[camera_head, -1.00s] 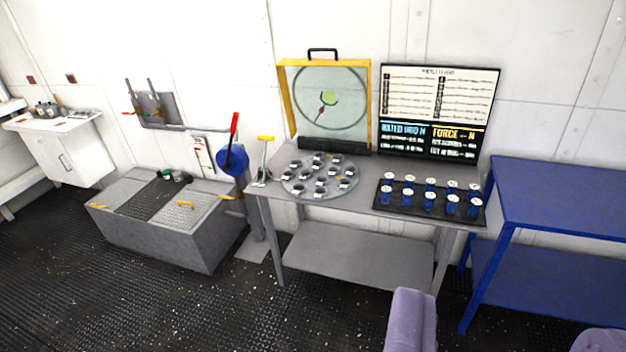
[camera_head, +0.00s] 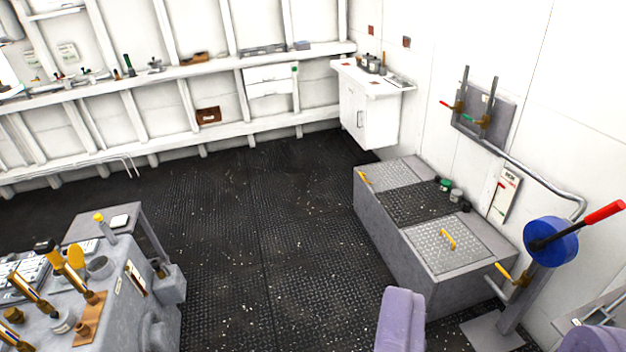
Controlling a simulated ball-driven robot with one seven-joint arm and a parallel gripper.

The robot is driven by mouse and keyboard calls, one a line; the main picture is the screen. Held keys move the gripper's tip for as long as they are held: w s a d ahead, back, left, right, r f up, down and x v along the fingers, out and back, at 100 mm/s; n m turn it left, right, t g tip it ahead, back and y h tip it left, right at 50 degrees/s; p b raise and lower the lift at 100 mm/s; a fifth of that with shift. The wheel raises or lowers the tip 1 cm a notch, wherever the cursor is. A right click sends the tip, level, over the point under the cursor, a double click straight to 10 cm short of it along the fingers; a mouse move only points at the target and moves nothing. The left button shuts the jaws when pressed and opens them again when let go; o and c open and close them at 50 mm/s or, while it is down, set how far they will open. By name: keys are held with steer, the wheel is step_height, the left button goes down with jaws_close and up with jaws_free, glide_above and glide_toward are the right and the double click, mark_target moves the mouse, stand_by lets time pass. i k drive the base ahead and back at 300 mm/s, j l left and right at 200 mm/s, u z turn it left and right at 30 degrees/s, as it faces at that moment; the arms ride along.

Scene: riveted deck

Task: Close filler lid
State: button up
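No part is clearly recognisable as the filler lid. A long grey chest (camera_head: 385,235) stands by the right wall. It has two tread-plate panels with yellow handles, a near one (camera_head: 447,245) and a far one (camera_head: 385,175), both lying flat. Small green and dark caps (camera_head: 446,190) sit near its back edge. A grey machine (camera_head: 125,300) at lower left carries a grey cup-like fitting (camera_head: 98,267) and a yellow oval piece (camera_head: 75,257) standing upright; whether either is the filler is unclear. My gripper (camera_head: 495,335) shows two purple fingers wide apart, empty, at the bottom right.
A blue wheel with a red-handled lever (camera_head: 553,240) stands at right. A white cabinet (camera_head: 368,110) and wall shelves (camera_head: 180,72) line the back. Pipes and valves (camera_head: 485,110) are on the right wall. The dark floor (camera_head: 250,230) between machine and chest is clear.

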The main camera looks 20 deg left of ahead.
mark_target(76, 257)
steer(key=i+j+u, duration=0.3)
steer(key=i+u, duration=0.15)
steer(key=i+j+u, duration=0.1)
steer(key=i+u, duration=0.85)
steer(key=i+l+u, duration=0.25)
steer(key=i+u, duration=0.85)
steer(key=u, duration=0.2)
steer(key=i+l+u, duration=0.15)
steer(key=i+u, duration=0.25)
steer(key=k+u, duration=0.1)
steer(key=u, duration=0.3)
